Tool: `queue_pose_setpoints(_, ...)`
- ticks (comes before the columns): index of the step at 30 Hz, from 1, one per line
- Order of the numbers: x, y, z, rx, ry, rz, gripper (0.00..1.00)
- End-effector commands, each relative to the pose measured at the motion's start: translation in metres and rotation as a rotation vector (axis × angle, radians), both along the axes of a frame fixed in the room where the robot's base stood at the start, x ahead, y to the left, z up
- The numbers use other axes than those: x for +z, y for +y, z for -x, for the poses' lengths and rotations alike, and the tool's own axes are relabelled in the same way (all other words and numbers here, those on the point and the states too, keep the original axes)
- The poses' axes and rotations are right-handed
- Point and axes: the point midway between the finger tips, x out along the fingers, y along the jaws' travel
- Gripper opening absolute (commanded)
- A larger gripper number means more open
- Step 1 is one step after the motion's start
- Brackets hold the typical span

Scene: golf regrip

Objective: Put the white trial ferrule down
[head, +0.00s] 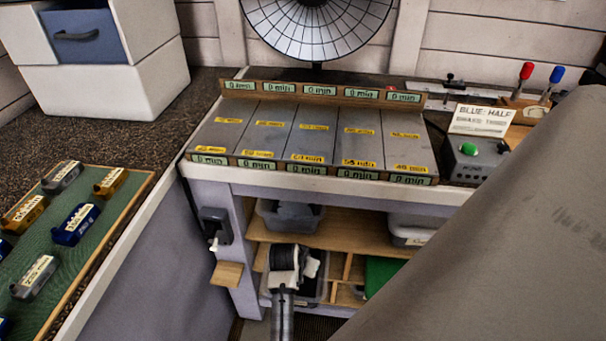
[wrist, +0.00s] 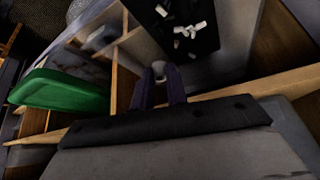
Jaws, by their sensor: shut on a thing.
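The white trial ferrule (wrist: 158,67) shows in the wrist view as a small pale ring between my fingertips. My gripper (wrist: 160,76) is shut on it, and the fingers hide part of it. In the head view my gripper (head: 285,256) reaches into the open shelving under the bench, and I cannot make out the ferrule there. In the wrist view a dark container (wrist: 205,43) with several small white pieces lies beyond the fingertips. The ferrule appears apart from those pieces.
Wooden dividers (wrist: 113,75) and a green bin (wrist: 65,90) are left of my gripper in the wrist view. Clear bins (head: 290,216) sit on the upper shelf (head: 345,232). The bench (head: 310,180) overhangs the shelving. A small wooden ledge (head: 227,274) juts out at left.

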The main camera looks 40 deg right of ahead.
Motion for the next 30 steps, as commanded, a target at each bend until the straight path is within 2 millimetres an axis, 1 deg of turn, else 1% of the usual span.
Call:
queue_pose_setpoints(1, -0.015, 0.001, 0.002, -0.001, 0.005, -0.004, 0.00)
queue_pose_setpoints(3, -0.031, 0.000, 0.001, 0.000, 0.003, -0.002, 0.00)
queue_pose_setpoints(6, -0.049, 0.000, 0.001, 0.000, 0.002, -0.002, 0.00)
queue_pose_setpoints(12, -0.066, 0.000, 0.000, 0.001, 0.001, -0.001, 0.00)
queue_pose_setpoints(18, -0.094, 0.000, 0.000, 0.001, 0.001, -0.002, 0.00)
queue_pose_setpoints(21, -0.099, 0.000, 0.000, 0.000, -0.001, 0.000, 0.00)
queue_pose_setpoints(30, -0.101, 0.000, 0.000, 0.001, -0.001, 0.001, 0.00)
